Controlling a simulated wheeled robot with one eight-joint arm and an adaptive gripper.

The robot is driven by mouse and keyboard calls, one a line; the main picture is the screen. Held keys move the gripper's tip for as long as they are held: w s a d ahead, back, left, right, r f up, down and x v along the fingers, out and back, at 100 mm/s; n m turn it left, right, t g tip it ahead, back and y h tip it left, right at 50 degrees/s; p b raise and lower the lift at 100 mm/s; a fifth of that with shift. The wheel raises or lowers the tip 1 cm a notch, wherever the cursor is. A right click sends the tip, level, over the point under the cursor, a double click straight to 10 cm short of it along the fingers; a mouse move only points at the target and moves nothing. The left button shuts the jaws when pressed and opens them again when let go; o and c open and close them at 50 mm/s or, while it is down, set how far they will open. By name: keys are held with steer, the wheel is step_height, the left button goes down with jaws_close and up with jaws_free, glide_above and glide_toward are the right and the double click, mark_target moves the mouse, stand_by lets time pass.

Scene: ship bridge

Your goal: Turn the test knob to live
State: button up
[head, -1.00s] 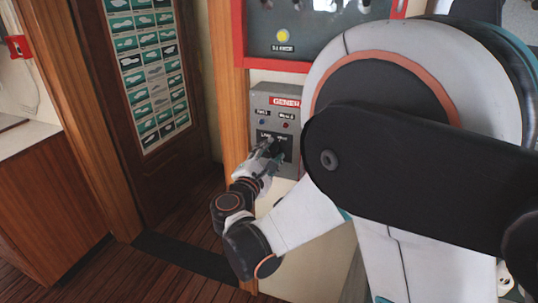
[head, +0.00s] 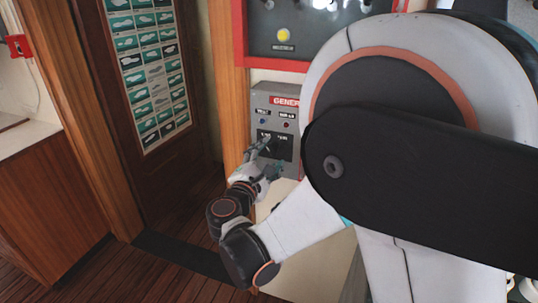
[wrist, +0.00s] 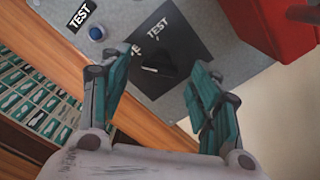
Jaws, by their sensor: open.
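The test knob (wrist: 158,66) is a dark knob on a black square plate (wrist: 190,60) in the wrist view. A white TEST label is on the plate near it, and another label is partly hidden. I cannot tell for certain which label the knob points at. In the head view the plate (head: 283,143) is on the grey control box (head: 262,105), partly behind my gripper (head: 266,158). My gripper (wrist: 162,75) is open in the wrist view. Its green-padded fingers are spread to either side of the knob in the picture, with nothing held; contact is not visible.
A blue indicator (wrist: 96,32) sits beside the plate. A red object (wrist: 287,22) stands at the wrist view's upper right. A red-framed panel (head: 240,35) is above the box. A wooden post (head: 222,70) and a door with a picture chart (head: 150,80) are left.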

steer(key=v, duration=1)
steer(key=shift+s, duration=0.15)
